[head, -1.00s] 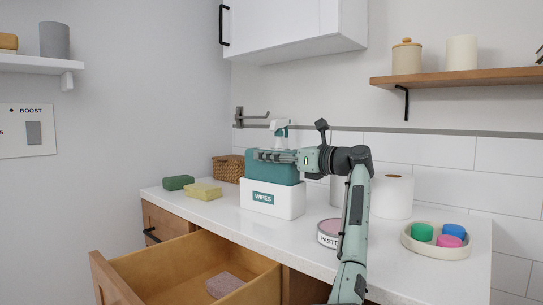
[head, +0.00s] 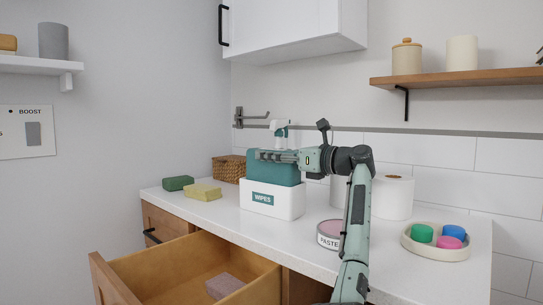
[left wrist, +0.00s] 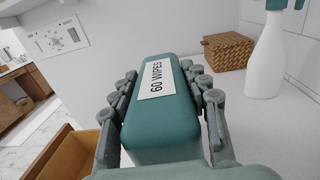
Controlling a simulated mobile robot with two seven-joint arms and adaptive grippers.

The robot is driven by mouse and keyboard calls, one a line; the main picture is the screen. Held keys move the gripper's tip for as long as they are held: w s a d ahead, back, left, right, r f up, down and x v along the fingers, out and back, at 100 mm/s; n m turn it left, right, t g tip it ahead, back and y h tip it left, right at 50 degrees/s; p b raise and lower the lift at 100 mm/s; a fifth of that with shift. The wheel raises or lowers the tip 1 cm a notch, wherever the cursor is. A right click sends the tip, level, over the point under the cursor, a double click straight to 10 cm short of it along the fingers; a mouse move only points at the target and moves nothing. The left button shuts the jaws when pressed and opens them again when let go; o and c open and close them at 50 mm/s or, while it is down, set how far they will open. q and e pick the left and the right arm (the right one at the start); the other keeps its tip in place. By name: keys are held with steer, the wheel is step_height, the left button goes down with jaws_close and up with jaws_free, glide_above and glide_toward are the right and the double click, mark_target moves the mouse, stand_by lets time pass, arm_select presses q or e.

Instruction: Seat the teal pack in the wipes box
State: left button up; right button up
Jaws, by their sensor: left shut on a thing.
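The teal pack (head: 283,172) is a rounded block with a white "60 WIPES" label on top, seen in the left wrist view (left wrist: 178,112). My left gripper (head: 268,156) is shut on it from above, with one finger along each long side in the left wrist view (left wrist: 160,75). The white wipes box (head: 285,204) stands on the counter with a teal "WIPES" label on its front. The pack is upright at the box's top, its lower edge meeting the rim line in the head view. How deep it sits inside is hidden. My right gripper is not in view.
On the counter (head: 330,257) are a green sponge (head: 178,183), a yellow sponge (head: 203,191), a wicker basket (head: 228,169), a spray bottle (left wrist: 266,55), a paste tin (head: 329,236), paper rolls (head: 393,197) and a tray (head: 437,254) of coloured lids. An open drawer (head: 180,262) juts out in front.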

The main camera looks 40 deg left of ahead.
arm_select(q)
steer(key=shift+s+r+p, duration=0.1)
steer(key=shift+r+p, duration=0.25)
steer(key=shift+r, duration=0.7)
steer(key=shift+s+f+b, duration=0.1)
steer(key=shift+f+b, duration=1)
steer(key=shift+f, duration=0.4)
stand_by(0.8)
